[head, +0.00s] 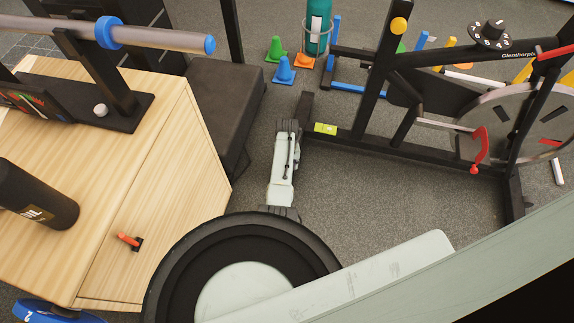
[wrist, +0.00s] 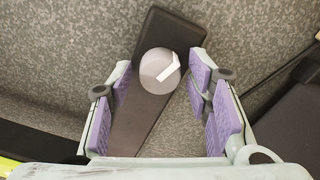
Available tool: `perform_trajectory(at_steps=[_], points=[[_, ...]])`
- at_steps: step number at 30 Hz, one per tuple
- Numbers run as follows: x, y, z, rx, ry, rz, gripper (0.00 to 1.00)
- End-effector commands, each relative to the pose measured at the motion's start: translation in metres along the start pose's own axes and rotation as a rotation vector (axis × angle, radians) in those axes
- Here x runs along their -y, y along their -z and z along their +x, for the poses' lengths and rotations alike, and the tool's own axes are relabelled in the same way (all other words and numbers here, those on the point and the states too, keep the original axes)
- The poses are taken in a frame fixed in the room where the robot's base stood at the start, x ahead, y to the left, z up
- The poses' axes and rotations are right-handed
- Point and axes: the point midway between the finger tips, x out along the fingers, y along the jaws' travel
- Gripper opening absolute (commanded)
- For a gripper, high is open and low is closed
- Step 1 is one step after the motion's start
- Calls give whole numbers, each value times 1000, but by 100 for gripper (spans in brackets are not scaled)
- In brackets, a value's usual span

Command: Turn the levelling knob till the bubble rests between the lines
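The levelling knob (wrist: 160,71) is a round pale grey disc with a white pointer mark, on the black foot bar (wrist: 142,125) in the wrist view. My gripper (wrist: 163,82) is open, its purple-padded fingers apart on either side of the knob, with visible gaps. How far above the knob they are I cannot tell. In the head view my gripper (head: 288,126) points down over the foot's end and hides the knob. The yellow-green level (head: 325,128) lies on the frame bar just right of my gripper. Its bubble and lines are too small to read.
A black padded bench (head: 224,105) and a wooden cabinet (head: 160,190) stand left. Small cones (head: 284,70) stand behind. Grey carpet between is clear.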

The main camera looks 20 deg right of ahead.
Motion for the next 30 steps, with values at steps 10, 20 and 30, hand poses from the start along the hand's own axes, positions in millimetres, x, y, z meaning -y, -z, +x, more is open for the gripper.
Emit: perform_trajectory(at_steps=[10, 20, 30], points=[[0, 0, 0, 0, 0, 0, 52], [0, 1, -40, -5, -1, 0, 52], [0, 0, -105, -2, -1, 0, 52]])
